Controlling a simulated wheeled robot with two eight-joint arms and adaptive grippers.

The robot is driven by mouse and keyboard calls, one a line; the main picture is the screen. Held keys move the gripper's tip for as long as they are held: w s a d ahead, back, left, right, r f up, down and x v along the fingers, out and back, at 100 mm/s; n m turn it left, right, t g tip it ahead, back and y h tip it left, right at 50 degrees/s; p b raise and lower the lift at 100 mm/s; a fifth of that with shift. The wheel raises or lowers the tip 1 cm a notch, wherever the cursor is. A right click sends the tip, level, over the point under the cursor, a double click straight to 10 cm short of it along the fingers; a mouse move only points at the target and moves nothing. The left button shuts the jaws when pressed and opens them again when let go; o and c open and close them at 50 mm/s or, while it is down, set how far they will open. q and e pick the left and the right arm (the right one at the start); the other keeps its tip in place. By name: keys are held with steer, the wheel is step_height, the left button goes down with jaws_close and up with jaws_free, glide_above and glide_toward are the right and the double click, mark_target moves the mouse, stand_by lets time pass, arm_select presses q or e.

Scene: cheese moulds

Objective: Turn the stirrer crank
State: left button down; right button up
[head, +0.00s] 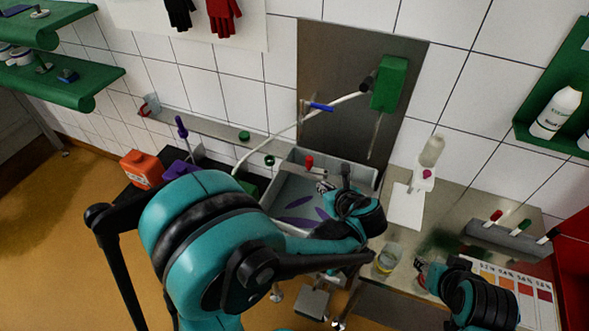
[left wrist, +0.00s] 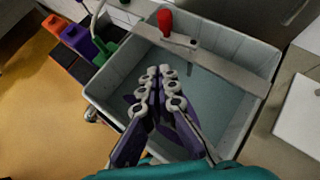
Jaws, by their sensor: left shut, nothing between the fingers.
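The stirrer crank has a red knob (head: 309,161), standing above a grey bar across the grey vat (head: 365,180). In the left wrist view the red knob (left wrist: 165,20) stands upright at the far side of the vat (left wrist: 262,82), on the crossbar (left wrist: 225,66). My left gripper (head: 325,187) is over the vat, near the knob but apart from it. In the left wrist view its fingertips (left wrist: 160,72) are together and empty, pointing toward the knob. Purple shapes show low in the vat. My right gripper (head: 420,265) is at the lower right, its fingers too small to read.
Orange (head: 141,170) and purple containers stand left of the vat. A green box (head: 390,84) hangs on the wall with a pale hose. Right of the vat are a white board (head: 407,206), a glass beaker (head: 388,258) and a colour chart (head: 515,286).

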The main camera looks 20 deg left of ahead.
arm_select(q)
steer(key=s+d+r+m+t, duration=0.1)
steer(key=d, duration=0.1)
steer(key=b, duration=0.2)
glide_toward(311, 165)
step_height(311, 165, down, 4)
steer(key=a, duration=0.1)
steer(key=shift+m+t, duration=0.3)
steer(key=shift+w+a+r+b, duration=0.1)
steer(key=shift+w+a, duration=0.3)
steer(key=shift+w, duration=0.3)
steer(key=shift+w+a+f+b, duration=0.1)
steer(key=shift+w+a, duration=0.25)
steer(key=shift+w, duration=0.35)
steer(key=shift+w+a+r+b, duration=0.1)
steer(key=shift+w+a, duration=0.3)
steer(key=shift+w, duration=0.3)
arm_select(e)
steer(key=shift+a+f, duration=0.2)
steer(key=shift+f, duration=0.45)
steer(key=shift+a+f, duration=0.15)
steer(key=shift+f, duration=0.5)
steer(key=shift+s, duration=0.15)
steer(key=shift+f, duration=0.1)
